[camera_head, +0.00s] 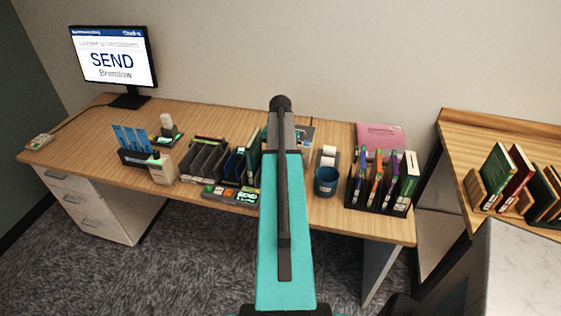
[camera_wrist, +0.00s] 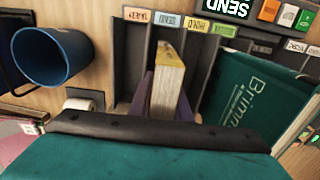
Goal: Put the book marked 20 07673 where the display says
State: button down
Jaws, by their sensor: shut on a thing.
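The monitor (camera_head: 112,57) at the back left of the desk reads SEND, with a smaller word under it that looks like Bramlow. In the wrist view my gripper (camera_wrist: 165,100) is shut on a narrow book (camera_wrist: 168,75) with a yellowish edge, standing between the two fingers. No number can be read on it. The book is at a dark divided rack (camera_wrist: 135,55) with orange, blue, yellow and green labels along its edge; I cannot tell whether it touches the rack's floor. In the head view my arm hides the gripper and the book.
A green book (camera_wrist: 255,90) lies right of the held book. A blue mug (camera_wrist: 52,55) and a paper roll (camera_wrist: 85,98) are on the left. In the head view, a full book rack (camera_head: 380,185) stands right of the mug, and more books (camera_head: 515,175) on the side table.

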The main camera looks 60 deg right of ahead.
jog(key=shift+f, duration=0.15)
jog(key=c, duration=1.6)
grip_release()
jog(key=shift+o, duration=0.2)
jog(key=shift+r+b, duration=1.65)
jog(key=shift+r, duration=5.25)
